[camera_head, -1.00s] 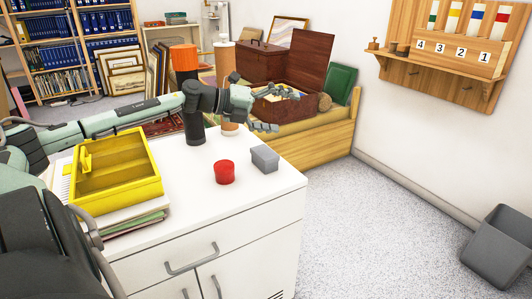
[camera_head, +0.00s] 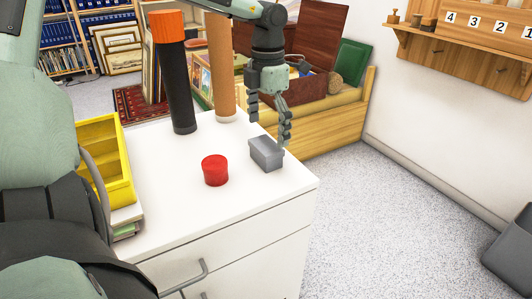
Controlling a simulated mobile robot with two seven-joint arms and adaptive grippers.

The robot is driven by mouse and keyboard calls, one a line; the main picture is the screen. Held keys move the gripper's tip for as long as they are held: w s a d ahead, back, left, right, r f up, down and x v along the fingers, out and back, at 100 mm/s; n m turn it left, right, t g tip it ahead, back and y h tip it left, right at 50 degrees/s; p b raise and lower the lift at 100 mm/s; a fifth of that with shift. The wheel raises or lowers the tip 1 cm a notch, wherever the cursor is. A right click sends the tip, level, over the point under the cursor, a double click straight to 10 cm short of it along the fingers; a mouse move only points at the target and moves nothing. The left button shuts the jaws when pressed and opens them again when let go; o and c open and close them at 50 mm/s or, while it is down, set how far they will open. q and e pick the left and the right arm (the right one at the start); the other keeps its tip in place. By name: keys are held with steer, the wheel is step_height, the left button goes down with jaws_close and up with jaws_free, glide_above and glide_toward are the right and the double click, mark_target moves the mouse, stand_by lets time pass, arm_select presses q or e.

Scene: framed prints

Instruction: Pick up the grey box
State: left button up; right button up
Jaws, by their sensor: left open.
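The small grey box (camera_head: 266,155) sits on the white cabinet top near its right far corner. My left gripper (camera_head: 269,133) is directly above the box, pointing down, with its two fingers spread and nothing between them. One fingertip comes down close to the box's right far side; I cannot tell whether it touches. My right gripper is not in view.
A red cup-like container (camera_head: 215,170) stands left of the box. A black cylinder with an orange top (camera_head: 177,90) and a brown cylinder (camera_head: 223,70) stand behind. A yellow divided tray (camera_head: 106,160) is at the left. The cabinet's front top is clear.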

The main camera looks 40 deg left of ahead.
mark_target(266, 145)
arm_select(q)
steer(key=f, duration=0.4)
steer(key=shift+s, duration=0.35)
steer(key=shift+f, duration=0.3)
steer(key=c, duration=1.3)
